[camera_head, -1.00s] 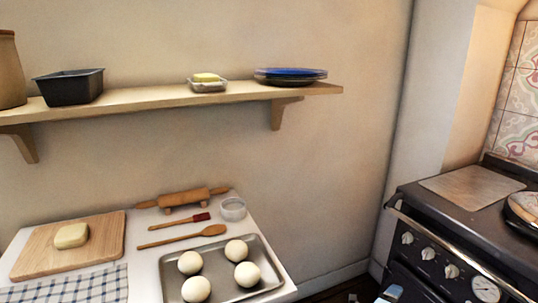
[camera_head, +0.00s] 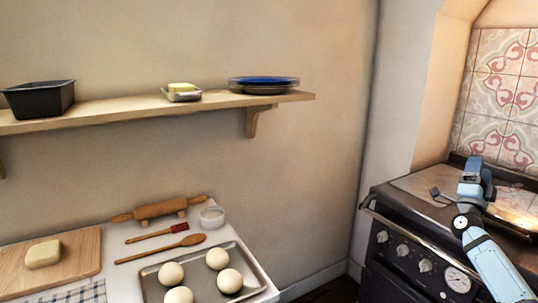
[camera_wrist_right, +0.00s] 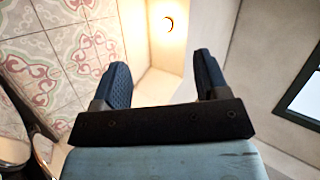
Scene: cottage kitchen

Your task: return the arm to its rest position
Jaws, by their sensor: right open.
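My right arm comes in from the lower right in the head view, light blue with dark joints. My left gripper is not in any view.
The black stove (camera_head: 385,262) with front knobs stands at the right. A white table at lower left bears a baking tray (camera_head: 243,262) with several dough balls, a rolling pin (camera_head: 160,209) and a cutting board (camera_head: 82,258). A wall shelf (camera_head: 135,110) hangs above.

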